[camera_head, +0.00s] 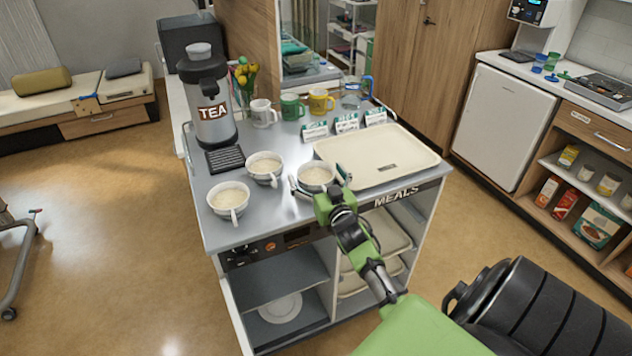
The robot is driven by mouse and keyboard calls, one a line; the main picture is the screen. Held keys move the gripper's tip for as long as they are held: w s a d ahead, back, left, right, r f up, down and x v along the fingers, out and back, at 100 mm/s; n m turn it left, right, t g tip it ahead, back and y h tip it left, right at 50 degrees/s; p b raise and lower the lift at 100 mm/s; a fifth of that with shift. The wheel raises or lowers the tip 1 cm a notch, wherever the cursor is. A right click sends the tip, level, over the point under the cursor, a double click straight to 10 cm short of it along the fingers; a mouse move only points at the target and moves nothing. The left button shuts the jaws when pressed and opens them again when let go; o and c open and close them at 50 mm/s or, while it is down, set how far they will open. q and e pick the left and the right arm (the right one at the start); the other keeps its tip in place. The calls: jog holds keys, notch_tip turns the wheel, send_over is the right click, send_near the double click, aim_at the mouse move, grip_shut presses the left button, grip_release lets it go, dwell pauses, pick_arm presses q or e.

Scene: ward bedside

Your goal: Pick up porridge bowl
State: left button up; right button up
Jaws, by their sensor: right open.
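Three white bowls of pale porridge stand on the grey top of the meal trolley: a front-left bowl (229,197), a middle bowl (265,165) and a right bowl (316,174). A spoon or handle sticks out toward the front of the left and middle bowls. My right gripper (319,183) is open at the right bowl, with one finger on its left side and one on its right. I cannot tell whether the fingers touch it. The gripper hides the bowl's front. My left gripper is not in view.
A cream tray (400,160) lies right of the right bowl. Behind stand a tea urn (207,100), a white mug (262,113), a green mug (291,107), a yellow mug (320,102), a glass jug (354,92) and small cards (346,122).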

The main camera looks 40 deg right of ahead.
jog(key=c, duration=1.4)
jog(key=shift+r, duration=0.1)
jog(key=shift+c, duration=0.5)
jog(key=shift+r, duration=0.1)
